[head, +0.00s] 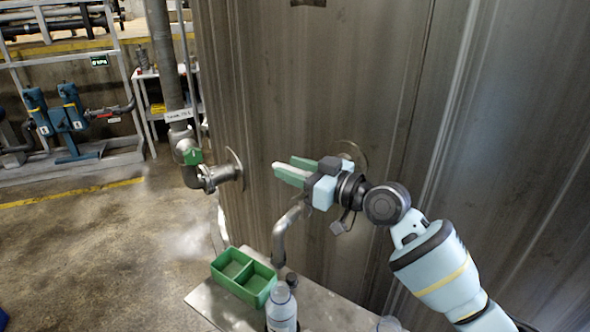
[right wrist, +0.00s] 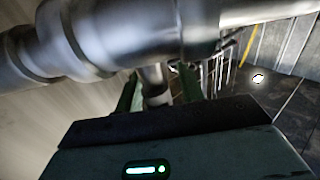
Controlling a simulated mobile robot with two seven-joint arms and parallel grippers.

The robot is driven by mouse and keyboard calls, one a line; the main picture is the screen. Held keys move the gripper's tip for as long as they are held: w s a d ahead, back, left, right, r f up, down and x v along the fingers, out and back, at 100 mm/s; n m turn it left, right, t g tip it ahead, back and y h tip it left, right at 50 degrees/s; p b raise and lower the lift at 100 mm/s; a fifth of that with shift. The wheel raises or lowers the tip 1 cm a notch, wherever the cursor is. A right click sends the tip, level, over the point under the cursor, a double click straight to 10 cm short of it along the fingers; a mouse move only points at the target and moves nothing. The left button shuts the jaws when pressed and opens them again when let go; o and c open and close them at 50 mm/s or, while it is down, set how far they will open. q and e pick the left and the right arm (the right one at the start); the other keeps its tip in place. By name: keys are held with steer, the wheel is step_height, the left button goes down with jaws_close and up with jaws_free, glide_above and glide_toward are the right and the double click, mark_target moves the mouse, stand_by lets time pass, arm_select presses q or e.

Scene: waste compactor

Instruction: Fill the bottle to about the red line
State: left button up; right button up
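The clear bottle (head: 281,309) stands upright on the metal shelf (head: 215,303) at the bottom of the head view, its lower part cut off by the frame. I cannot make out a red line or a liquid level. A bent metal spout (head: 280,240) comes down from the wall just behind the bottle. My right gripper (head: 284,169) is above the spout, its green fingers apart and pointing left. In the right wrist view, the fingers (right wrist: 158,92) stand apart, with a metal pipe showing between and beyond them. My left gripper is not in view.
A green two-part box (head: 245,277) sits on the shelf left of the bottle. A small dark object (head: 291,279) is by the bottle's neck. A pipe with a valve (head: 190,155) stands left of the metal wall. Open floor lies to the left.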

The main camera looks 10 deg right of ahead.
steer(key=shift+s+d+f, duration=0.1)
steer(key=shift+s+d, duration=0.1)
steer(key=shift+d, duration=0.05)
steer(key=b+v, duration=0.1)
steer(key=v, duration=0.6)
stand_by(1.1)
